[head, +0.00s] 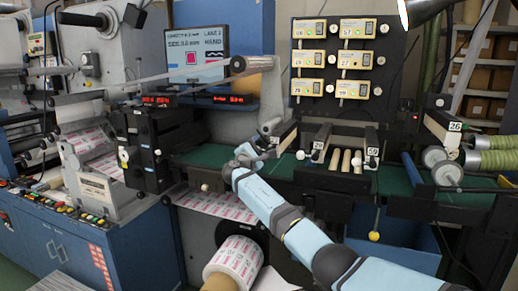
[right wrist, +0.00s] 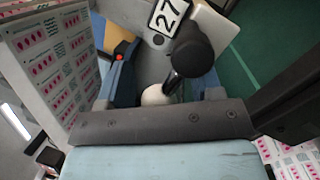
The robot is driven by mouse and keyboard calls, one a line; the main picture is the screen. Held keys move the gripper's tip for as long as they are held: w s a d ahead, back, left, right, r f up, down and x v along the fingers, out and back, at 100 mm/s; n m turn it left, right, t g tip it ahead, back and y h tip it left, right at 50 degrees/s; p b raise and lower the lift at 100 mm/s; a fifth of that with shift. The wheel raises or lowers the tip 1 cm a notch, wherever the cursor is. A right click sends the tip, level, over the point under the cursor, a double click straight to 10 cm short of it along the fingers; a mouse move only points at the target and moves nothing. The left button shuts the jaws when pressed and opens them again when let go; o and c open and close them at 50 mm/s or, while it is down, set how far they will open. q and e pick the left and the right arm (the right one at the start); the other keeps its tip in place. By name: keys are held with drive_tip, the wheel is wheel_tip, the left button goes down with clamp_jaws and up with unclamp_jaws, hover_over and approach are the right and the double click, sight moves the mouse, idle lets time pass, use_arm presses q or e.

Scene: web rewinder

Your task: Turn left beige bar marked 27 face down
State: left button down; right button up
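The beige bar marked 27 (head: 287,131) is the left one of the bars on the bench in the head view. Its end plate with the number 27 (right wrist: 168,15) faces up in the right wrist view, beside a round black knob (right wrist: 195,48). A white ball (right wrist: 154,95) sits on the dark lever below the knob. My right gripper (head: 243,161) is at the near end of this bar. In the right wrist view its blue fingers (right wrist: 165,85) stand apart, either side of the ball, with gaps visible. My left gripper is not in view.
Bars marked 39 (head: 371,150) and 26 (head: 454,127) lie to the right. A display (head: 198,53) stands behind, and a printed roll (head: 234,261) is below my right arm.

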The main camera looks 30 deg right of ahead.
drive_tip(key=shift+f, duration=0.1)
drive_tip(key=shift+s+a+f, duration=0.2)
drive_tip(key=shift+a, duration=0.25)
drive_tip(key=b+v, duration=0.3)
drive_tip(key=v, duration=1)
drive_tip(key=shift+r, duration=0.15)
drive_tip(key=shift+d, duration=0.1)
